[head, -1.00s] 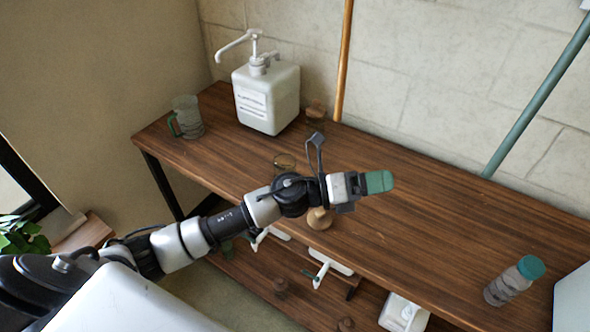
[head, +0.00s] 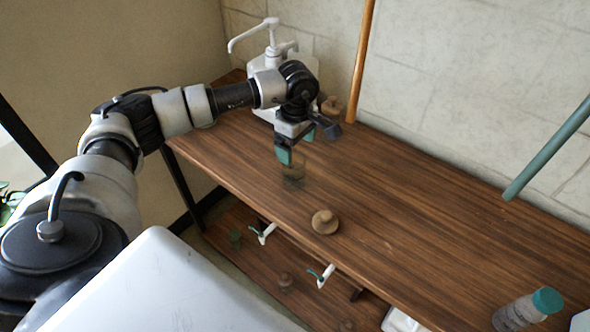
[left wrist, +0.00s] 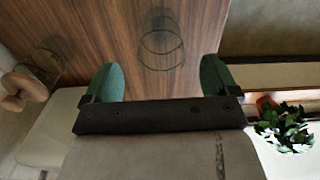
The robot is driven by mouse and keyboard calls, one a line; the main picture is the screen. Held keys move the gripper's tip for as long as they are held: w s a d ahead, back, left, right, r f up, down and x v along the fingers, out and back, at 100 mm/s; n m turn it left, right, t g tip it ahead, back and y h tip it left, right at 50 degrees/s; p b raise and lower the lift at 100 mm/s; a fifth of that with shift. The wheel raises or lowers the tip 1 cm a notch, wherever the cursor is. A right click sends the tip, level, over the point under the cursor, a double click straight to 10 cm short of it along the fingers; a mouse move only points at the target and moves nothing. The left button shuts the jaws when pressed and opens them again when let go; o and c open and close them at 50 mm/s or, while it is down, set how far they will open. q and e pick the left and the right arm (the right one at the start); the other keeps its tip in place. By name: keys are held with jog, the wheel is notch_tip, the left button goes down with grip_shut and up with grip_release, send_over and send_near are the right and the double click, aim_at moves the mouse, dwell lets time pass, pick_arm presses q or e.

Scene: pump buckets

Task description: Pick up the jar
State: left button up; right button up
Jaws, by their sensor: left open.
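A clear, open glass jar (head: 293,182) stands on the wooden table, directly below my left gripper (head: 296,145) in the head view. My left gripper points down, and its teal fingers are apart with nothing held. In the left wrist view the jar (left wrist: 161,45) shows as thin round outlines on the wood, a little beyond the gap between the fingertips (left wrist: 160,72). I cannot tell whether the fingers overlap the jar's height. My right gripper is in neither view.
A white pump dispenser (head: 290,62) stands behind my left wrist, with a wooden-lidded jar (head: 332,105) beside it. A round wooden lid (head: 325,222) lies near the front edge. The table's middle right is clear.

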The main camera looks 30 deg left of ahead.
aim_at(294, 164)
pick_arm(q)
notch_tip(294, 164, down, 2)
jog(key=f, duration=0.1)
jog(key=f+p, duration=0.1)
jog(key=f, duration=0.3)
jog(key=shift+a, duration=0.4)
jog(key=shift+f, duration=0.2)
jog(key=c, duration=1.1)
jog(key=shift+r, duration=0.1)
jog(key=shift+c, duration=0.4)
